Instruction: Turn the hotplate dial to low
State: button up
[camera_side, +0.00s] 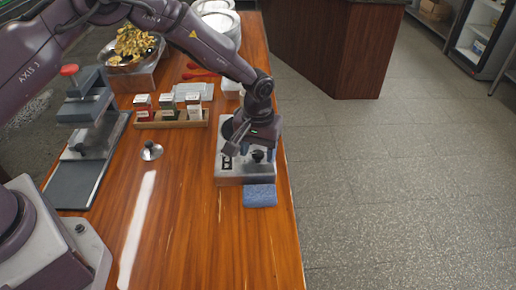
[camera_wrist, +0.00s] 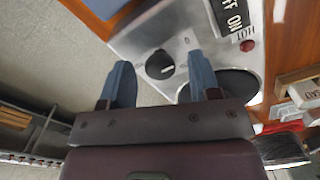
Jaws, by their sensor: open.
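The hotplate (camera_side: 245,178) is a metal-topped box near the right edge of the wooden counter. Its black dial (camera_side: 258,156) is on the front right of its top. In the wrist view the dial (camera_wrist: 159,63) sits on a pale round plate, between and beyond my fingertips. The mark it points to is too small to read. My gripper (camera_side: 240,138) is over the hotplate; in the wrist view its two blue fingers (camera_wrist: 160,72) are apart with nothing between them. The dark round heating plate (camera_wrist: 222,84) is partly hidden behind the right finger.
The front counter is mostly clear.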

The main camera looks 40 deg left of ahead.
jog(key=shift+c, duration=0.5)
jog(key=c, duration=0.8)
jog(key=shift+m, duration=0.4)
jog(key=m, duration=1.1)
jog(key=o, duration=0.9)
